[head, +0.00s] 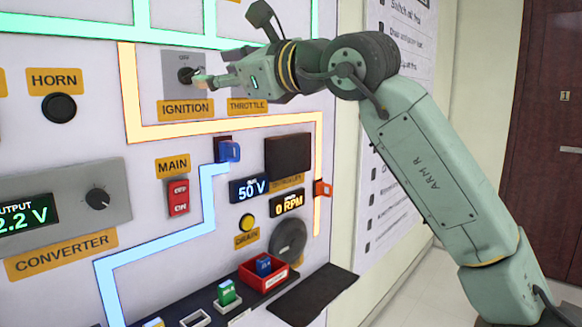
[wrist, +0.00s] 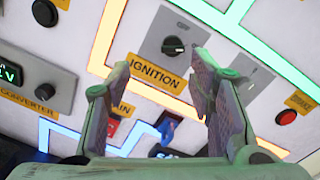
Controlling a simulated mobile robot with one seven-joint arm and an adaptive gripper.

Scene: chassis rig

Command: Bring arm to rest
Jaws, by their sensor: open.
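My arm (head: 430,165), pale green and marked "ARM R", reaches from the lower right up and across to the panel in the head view. My gripper (head: 203,81) is at the ignition switch (head: 184,74), at the panel's upper left-middle. In the wrist view my gripper (wrist: 160,76) has its two fingers spread apart with nothing between them. The black ignition knob (wrist: 173,46) shows beyond the fingertips there. I cannot tell whether a fingertip touches the knob.
The panel carries a horn button (head: 59,107), a red main switch (head: 178,197), a converter knob (head: 98,199) and a blue connector (head: 228,151). A red tray (head: 279,283) holding a blue block juts out below. A door (head: 545,120) stands at the right.

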